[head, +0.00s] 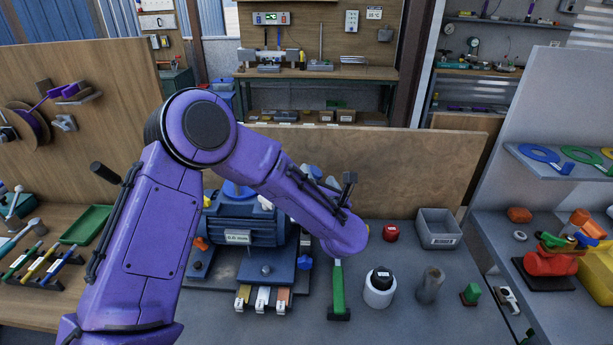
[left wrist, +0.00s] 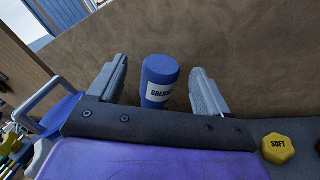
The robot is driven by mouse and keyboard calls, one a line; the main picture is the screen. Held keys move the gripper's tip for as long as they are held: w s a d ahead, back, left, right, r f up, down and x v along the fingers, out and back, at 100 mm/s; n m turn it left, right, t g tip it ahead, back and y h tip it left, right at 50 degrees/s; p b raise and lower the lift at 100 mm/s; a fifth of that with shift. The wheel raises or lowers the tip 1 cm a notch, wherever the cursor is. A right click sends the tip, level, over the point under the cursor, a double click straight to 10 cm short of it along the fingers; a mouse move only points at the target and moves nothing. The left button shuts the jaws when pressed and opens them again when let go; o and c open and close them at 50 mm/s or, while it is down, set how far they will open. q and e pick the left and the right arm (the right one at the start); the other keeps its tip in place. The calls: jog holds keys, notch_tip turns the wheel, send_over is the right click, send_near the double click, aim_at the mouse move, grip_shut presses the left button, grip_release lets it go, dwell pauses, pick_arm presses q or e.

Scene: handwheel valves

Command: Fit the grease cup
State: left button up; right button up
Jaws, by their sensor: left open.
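The blue grease cup (left wrist: 161,72), with a white label reading GREASE, stands between the two fingers of my left gripper (left wrist: 158,63) in the left wrist view. The fingers are open, with a gap on each side of the cup. Its lower end is hidden by the gripper body. A blue rounded part (head: 237,190) shows on top of the motor, partly behind the arm. My right gripper is not in view.
A white jar with a black lid (head: 380,291), a green-handled tool (head: 338,297), a red round item (head: 391,233) and a grey bin (head: 438,230) stand on the bench. A yellow piece marked SOFT (left wrist: 278,149) is right of the gripper. A wooden panel (head: 420,175) closes the back.

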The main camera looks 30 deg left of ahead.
aim_at(316, 169)
pick_arm(q)
jog(key=p+x, duration=0.1)
jog(key=x, duration=0.4)
jog(key=shift+w+d+f+p, duration=0.15)
jog(key=shift+d+p, duration=0.1)
jog(key=shift+p, duration=0.05)
jog(key=shift+s+a, duration=0.1)
jog(key=shift+s, duration=0.15)
jog(key=c, duration=1.2)
jog(key=shift+w+r+b, duration=0.1)
jog(key=shift+r+b, duration=0.45)
jog(key=s+d+r+b, duration=0.1)
jog(key=s+d+r, duration=0.2)
jog(key=r, duration=0.1)
jog(key=s+d+r+b, duration=0.2)
jog(key=s+d+r, duration=0.1)
jog(key=s+r, duration=0.1)
jog(key=s+d+r+b, duration=0.2)
jog(key=s+d+r, duration=0.1)
jog(key=s+r, duration=0.1)
jog(key=o, duration=0.6)
jog(key=shift+a, duration=0.1)
jog(key=c, duration=0.5)
